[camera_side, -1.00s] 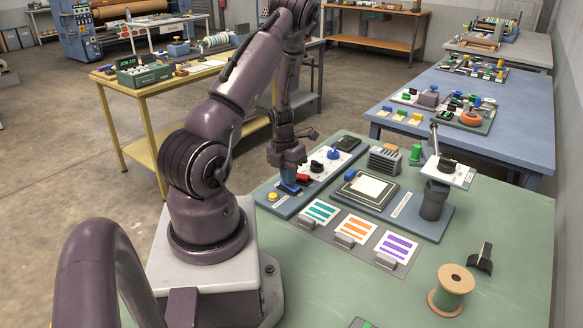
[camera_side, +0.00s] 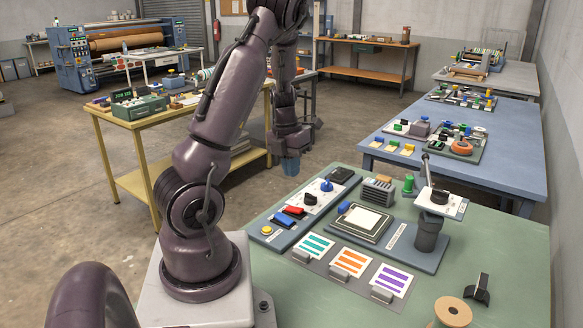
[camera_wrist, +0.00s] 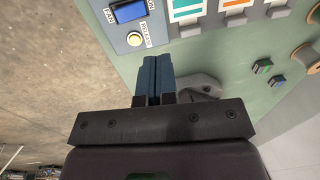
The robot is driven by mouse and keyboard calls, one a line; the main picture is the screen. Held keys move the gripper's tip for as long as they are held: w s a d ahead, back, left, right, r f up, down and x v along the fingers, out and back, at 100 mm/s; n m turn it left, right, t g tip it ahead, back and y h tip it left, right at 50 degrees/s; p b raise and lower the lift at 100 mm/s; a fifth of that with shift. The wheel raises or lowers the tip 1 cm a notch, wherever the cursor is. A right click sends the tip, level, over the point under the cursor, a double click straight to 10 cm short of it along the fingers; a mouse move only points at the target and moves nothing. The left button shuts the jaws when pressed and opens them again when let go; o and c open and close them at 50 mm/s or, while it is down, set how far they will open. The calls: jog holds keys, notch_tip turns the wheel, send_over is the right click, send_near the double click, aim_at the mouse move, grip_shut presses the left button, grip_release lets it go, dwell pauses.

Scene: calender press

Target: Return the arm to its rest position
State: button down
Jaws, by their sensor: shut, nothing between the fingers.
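My gripper (camera_side: 290,166) hangs above the far left edge of the green table (camera_side: 480,225), pointing down and clear of the control panel. In the wrist view its two blue fingers (camera_wrist: 153,78) are pressed together with nothing between them. The control panel (camera_side: 285,238) carries a yellow button (camera_side: 267,231), a red switch, a blue switch and a blue knob (camera_side: 326,186). In the wrist view the yellow button (camera_wrist: 134,39) and the blue FAN switch (camera_wrist: 128,11) lie ahead of the fingertips, not touched.
A thread spool (camera_side: 452,313) stands at the front right. A yellow table (camera_side: 112,118) is at the left.

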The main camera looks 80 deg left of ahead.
dwell(0.4)
jog(key=d+r+n+t, duration=0.1)
jog(key=d+r+n, duration=0.5)
jog(key=d+n, duration=0.3)
jog(key=d+r+n+t, duration=0.2)
jog(key=d+r+n, duration=0.3)
jog(key=d+n, duration=0.4)
jog(key=d+r+n+t+y, duration=0.1)
jog(key=d+r+n, duration=0.5)
jog(key=d+n, duration=0.3)
jog(key=d, duration=0.2)
jog(key=shift+w+d+r, duration=0.25)
jog(key=shift+d+r, duration=0.1)
dwell(0.9)
